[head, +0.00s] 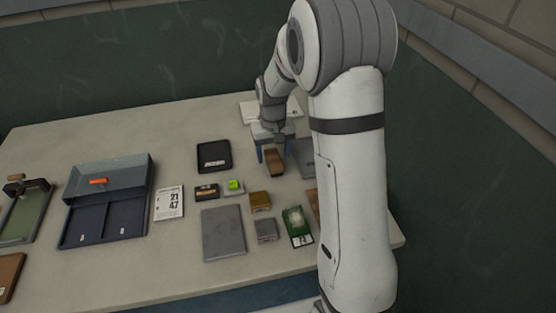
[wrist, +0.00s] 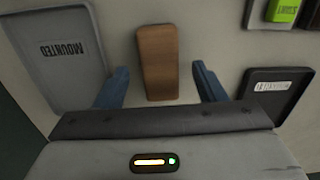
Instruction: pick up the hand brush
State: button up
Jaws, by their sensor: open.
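The hand brush appears as a brown wooden block (head: 274,163) on the table, below my gripper in the head view. In the wrist view its flat wooden back (wrist: 157,62) lies lengthwise between the fingers; no bristles show. My gripper (head: 272,152) points down over it with blue fingers. In the wrist view my gripper (wrist: 160,76) is open, one finger on each side of the brush with a gap on both sides. The fingers do not touch it. I cannot tell their exact height above the table.
A grey tray marked MOUNTED (wrist: 60,50) lies close to the left finger in the wrist view. A black tray (wrist: 275,92) lies near the right one. Small boxes, a grey plate (head: 223,235) and a large blue-grey case (head: 103,220) cover the table's front and left.

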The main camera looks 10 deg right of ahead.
aim_at(274, 157)
notch_tip(274, 157, down, 2)
jog(key=shift+f, duration=0.2)
jog(key=c, duration=1.1)
jog(key=shift+r, duration=0.1)
notch_tip(274, 157, up, 10)
jog(key=shift+f, duration=0.1)
jog(key=o, duration=0.5)
jog(key=shift+c, duration=0.2)
jog(key=c, duration=0.3)
